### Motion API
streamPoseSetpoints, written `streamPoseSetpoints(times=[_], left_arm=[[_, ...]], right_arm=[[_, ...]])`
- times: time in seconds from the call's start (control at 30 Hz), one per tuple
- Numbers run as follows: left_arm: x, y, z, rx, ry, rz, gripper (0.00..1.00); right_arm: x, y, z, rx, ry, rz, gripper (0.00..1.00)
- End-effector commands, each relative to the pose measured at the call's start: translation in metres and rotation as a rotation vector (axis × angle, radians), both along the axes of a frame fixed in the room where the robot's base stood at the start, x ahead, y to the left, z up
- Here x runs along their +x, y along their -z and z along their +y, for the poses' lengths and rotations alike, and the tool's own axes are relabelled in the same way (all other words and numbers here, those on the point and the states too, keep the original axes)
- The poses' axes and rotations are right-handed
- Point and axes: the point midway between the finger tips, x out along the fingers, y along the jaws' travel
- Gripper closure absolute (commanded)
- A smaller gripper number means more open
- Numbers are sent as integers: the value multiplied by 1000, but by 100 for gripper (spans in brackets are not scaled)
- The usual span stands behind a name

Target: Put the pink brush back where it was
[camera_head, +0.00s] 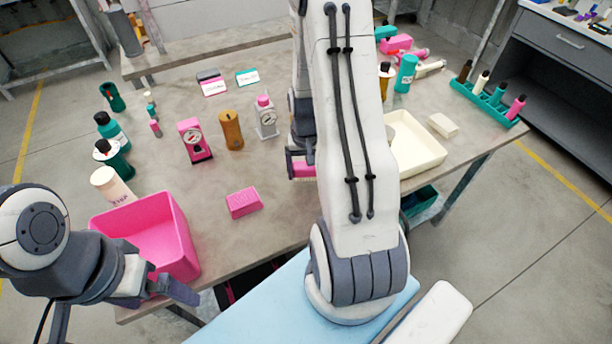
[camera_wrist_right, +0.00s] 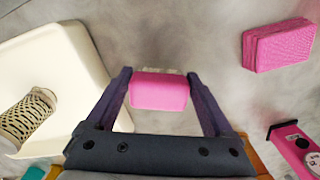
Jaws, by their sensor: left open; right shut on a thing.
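My right gripper (camera_wrist_right: 160,95) is shut on the pink brush (camera_wrist_right: 160,91), a small pink block with a pale bristle-like fringe along its far edge. In the head view, my right arm hides much of the gripper, and part of the pink brush (camera_head: 302,170) shows beside the arm, over the middle of the table (camera_head: 250,165). I cannot tell whether it touches the tabletop. My left gripper (camera_head: 168,286) is open and empty at the lower left, in front of the pink bin (camera_head: 182,232).
A pink textured block (camera_head: 243,203) lies left of the brush; it also shows in the right wrist view (camera_wrist_right: 278,46). A cream tray (camera_head: 428,165) stands to the right.

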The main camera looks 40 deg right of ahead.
Motion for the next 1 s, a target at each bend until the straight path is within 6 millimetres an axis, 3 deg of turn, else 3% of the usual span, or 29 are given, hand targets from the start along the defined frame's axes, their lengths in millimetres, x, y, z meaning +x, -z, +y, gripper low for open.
streamPoseSetpoints(times=[0.2, 0.57, 0.6, 0.63, 1.0], left_arm=[[0, -3, 0, 0, 0, 0, 0], [0, 0, 0, 0, 0, 0, 0], [0, 0, 0, 0, 0, 0, 0], [0, -1, 0, 0, 0, 0, 0], [0, -2, 0, 0, 0, 0, 0]], right_arm=[[-1, 27, 0, 2, 0, 2, 74], [0, 32, 0, 1, 0, 1, 74], [0, 32, 0, 0, 0, 0, 9], [0, 31, -1, 0, 0, 0, 0], [1, 22, -1, -1, 0, -2, 0]])
